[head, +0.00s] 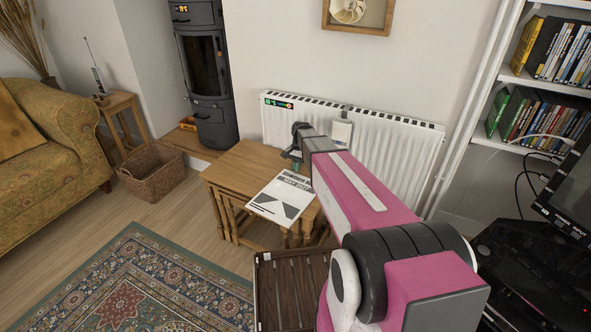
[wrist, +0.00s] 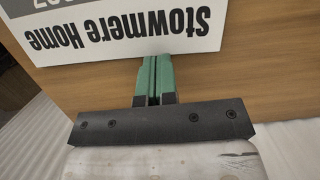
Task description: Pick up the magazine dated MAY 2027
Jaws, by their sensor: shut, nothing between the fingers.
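The magazine (head: 281,197) lies flat on the wooden side table (head: 228,170), overhanging its near edge. It is white with a grey band reading MAY 2027 and a grey picture. In the wrist view, the magazine (wrist: 120,30) shows upside down with the title Stowmere Home. My gripper (head: 291,158) is at the far side of the magazine, over the tabletop. In the wrist view, my gripper's green fingers (wrist: 154,62) are shut together and empty, with the tips at the title edge of the magazine. I cannot tell whether they touch it.
A white radiator (head: 390,150) stands right behind the table. A dark slatted wooden box (head: 285,290) is in front of it. A wicker basket (head: 152,170) and a sofa (head: 50,160) are at left. Shelves of cases (head: 545,110) and a screen (head: 570,195) are at right.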

